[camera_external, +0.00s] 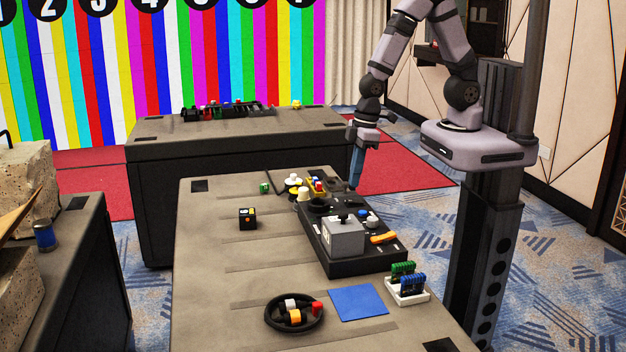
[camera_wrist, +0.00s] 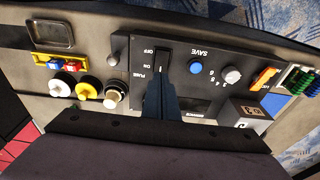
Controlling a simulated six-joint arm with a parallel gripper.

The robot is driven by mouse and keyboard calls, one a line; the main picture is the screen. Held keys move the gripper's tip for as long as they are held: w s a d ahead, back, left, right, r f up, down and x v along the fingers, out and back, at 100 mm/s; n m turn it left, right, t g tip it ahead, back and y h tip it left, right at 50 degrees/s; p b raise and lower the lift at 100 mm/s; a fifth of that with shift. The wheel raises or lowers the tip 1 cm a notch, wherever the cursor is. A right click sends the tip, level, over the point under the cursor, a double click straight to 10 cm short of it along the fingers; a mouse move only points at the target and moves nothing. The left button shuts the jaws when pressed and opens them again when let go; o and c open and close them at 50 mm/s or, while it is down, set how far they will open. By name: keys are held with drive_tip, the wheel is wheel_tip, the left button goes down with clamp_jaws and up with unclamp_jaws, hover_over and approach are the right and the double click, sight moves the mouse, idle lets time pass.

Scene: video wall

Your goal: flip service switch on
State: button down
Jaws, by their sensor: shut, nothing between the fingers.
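A black control panel (camera_external: 345,266) lies on the table; it also fills the middle of the wrist view (camera_wrist: 208,49). In the wrist view a dark switch (camera_wrist: 163,58) sits in the panel, with OFF and ON marks beside it. In the external view my gripper (camera_external: 355,185) points down at the panel's far end.
On the panel are a blue button (camera_wrist: 195,66), a white knob (camera_wrist: 232,75), an orange handle (camera_wrist: 263,79) and a grey box (camera_external: 345,238). Round white and yellow pieces (camera_wrist: 75,85) stand left of the panel. The table is clearer left of the panel, around a black cube (camera_external: 247,219).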

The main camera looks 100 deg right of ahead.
sight(355, 201)
drive_tip(key=shift+w+f, duration=0.2)
drive_tip(key=shift+f, duration=0.85)
drive_tip(key=shift+w+f, duration=0.15)
drive_tip(key=shift+f, duration=0.9)
drive_tip(key=shift+w+f+g+p, duration=0.1)
drive_tip(key=shift+f+g+p, duration=0.1)
drive_tip(key=shift+g+p, duration=0.15)
drive_tip(key=shift+s, duration=0.2)
drive_tip(key=shift+s+r+p, duration=0.15)
drive_tip(key=shift+s+p, duration=0.15)
drive_tip(key=shift+s, duration=0.35)
drive_tip(key=shift+r, duration=0.1)
